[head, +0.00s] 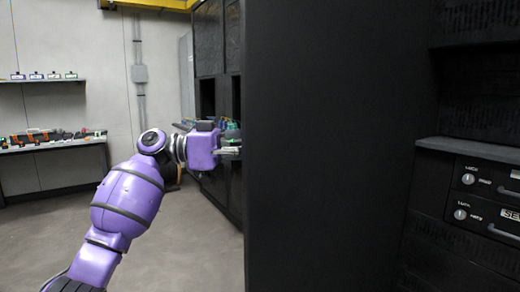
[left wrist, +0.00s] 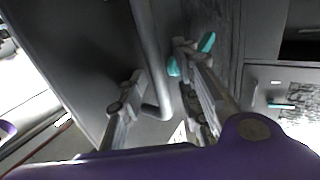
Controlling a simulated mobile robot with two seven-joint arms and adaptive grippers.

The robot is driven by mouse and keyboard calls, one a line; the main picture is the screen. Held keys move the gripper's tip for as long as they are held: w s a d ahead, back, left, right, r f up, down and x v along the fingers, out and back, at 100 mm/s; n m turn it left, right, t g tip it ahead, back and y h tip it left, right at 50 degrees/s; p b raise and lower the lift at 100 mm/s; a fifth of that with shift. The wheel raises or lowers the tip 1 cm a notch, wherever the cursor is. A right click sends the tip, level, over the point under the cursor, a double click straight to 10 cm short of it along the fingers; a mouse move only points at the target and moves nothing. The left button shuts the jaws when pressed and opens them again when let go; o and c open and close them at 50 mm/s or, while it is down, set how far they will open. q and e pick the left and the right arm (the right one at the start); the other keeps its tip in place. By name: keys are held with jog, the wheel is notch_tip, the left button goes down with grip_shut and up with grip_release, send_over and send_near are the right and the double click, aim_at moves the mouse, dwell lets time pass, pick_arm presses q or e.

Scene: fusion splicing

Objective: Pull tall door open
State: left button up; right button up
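The tall door (head: 340,150) is a large black panel in the middle of the head view, seen standing out toward me. Its outer side hides part of my left gripper. My left arm reaches in from the left, with the left gripper (head: 232,150) at the door's left edge. In the left wrist view, a grey bar handle (left wrist: 152,60) runs down the door face and bends at its lower end. My left gripper (left wrist: 160,75) has its two fingers apart, one on each side of the handle. Neither finger clearly touches it. My right gripper is not in view.
Black cabinets (head: 208,45) stand behind the door. At right is a rack with a grey ledge (head: 470,150) and labelled drawers with knobs (head: 467,179). Shelves with small items (head: 50,141) line the far left wall. The floor (head: 190,240) at left is clear.

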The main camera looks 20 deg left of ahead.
pick_arm(q)
jog(key=v, duration=1.2)
